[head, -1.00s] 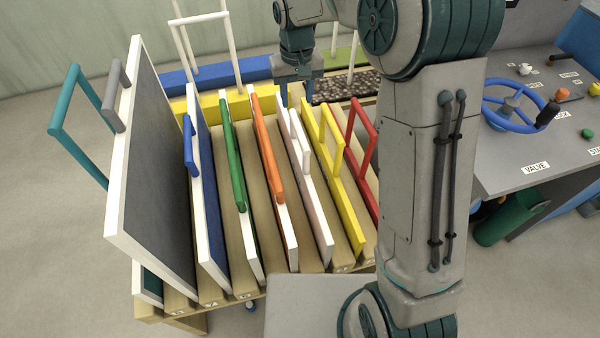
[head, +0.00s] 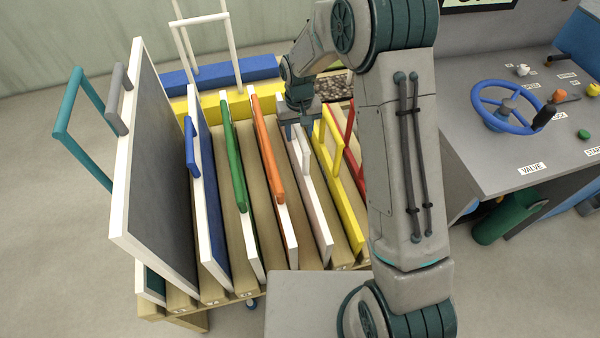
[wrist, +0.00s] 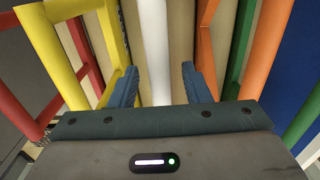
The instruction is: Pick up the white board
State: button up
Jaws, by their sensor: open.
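The white board (head: 319,228) stands on edge in the wooden rack, between the orange-handled and yellow-handled boards. Its white handle (head: 301,148) runs along the top. My gripper (head: 296,130) is at the far part of this handle, with its lower end partly hidden among the boards. In the wrist view, my gripper (wrist: 159,75) is open, with one blue finger on each side of the white handle (wrist: 152,45). Gaps show between handle and fingers, so it does not look gripped.
The orange handle (head: 267,150) and yellow handle (head: 334,145) stand close on either side. Green, blue and red handled boards share the rack, with a tall grey board (head: 160,160) at the left. A console with a blue wheel (head: 507,106) is at the right.

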grip_shut()
jog(key=shift+r, duration=0.1)
dwell(1.3)
